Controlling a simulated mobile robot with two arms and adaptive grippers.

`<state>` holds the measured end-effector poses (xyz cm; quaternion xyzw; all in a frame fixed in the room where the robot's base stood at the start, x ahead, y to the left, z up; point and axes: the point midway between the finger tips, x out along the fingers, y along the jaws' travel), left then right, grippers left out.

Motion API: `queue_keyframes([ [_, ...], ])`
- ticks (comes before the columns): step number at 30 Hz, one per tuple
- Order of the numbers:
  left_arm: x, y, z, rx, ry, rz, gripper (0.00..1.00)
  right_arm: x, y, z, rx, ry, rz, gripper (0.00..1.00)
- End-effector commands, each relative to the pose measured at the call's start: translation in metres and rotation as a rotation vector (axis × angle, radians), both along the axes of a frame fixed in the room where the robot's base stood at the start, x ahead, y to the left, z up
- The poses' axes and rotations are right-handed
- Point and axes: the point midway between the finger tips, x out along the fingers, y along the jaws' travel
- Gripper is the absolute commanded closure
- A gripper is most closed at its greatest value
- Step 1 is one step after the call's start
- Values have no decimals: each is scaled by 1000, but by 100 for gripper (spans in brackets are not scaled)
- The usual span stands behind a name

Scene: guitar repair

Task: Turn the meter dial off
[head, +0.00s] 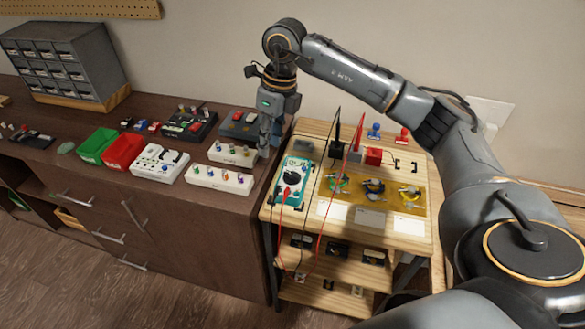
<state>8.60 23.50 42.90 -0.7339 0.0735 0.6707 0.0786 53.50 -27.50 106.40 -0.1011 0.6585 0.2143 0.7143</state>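The meter (303,193) is a teal box with a pale face, lying on the top left of a light wood cart. Its round black dial (292,178) is near the middle of the face; the pointer setting is too small to read. Red and black leads run from the meter and hang over the cart's front. My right gripper (264,154) points down just left of and behind the meter, apart from the dial, over the gap between dark bench and cart. Its fingers are small and seen edge-on, so their opening is unclear. My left gripper is out of view.
The cart top (350,232) also holds a yellow mat (337,203) with coiled wires, a red box (374,156) and upright black probes (337,132). White pedal boxes (220,179), a red bin (122,151) and a green bin (96,144) stand on the dark bench.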

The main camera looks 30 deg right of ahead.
Motion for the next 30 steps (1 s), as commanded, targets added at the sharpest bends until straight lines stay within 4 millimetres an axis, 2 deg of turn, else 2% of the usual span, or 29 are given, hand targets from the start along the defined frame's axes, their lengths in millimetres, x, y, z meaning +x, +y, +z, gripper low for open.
queue_keyframes([
  [1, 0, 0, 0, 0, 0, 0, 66, 0, -22, 8, -66, 14, -30, 66],
  [3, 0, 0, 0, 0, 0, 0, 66, -3, -42, 14, -129, 32, -59, 66],
  [6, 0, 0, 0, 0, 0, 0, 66, -5, -55, 16, -172, 47, -79, 66],
  [11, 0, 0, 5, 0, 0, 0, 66, -7, -56, 1, -176, 54, -79, 66],
  [24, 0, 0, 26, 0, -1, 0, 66, -7, -55, -87, -173, 53, -78, 66],
  [30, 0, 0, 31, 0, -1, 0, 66, -7, -54, -112, -173, 51, -79, 66],
])
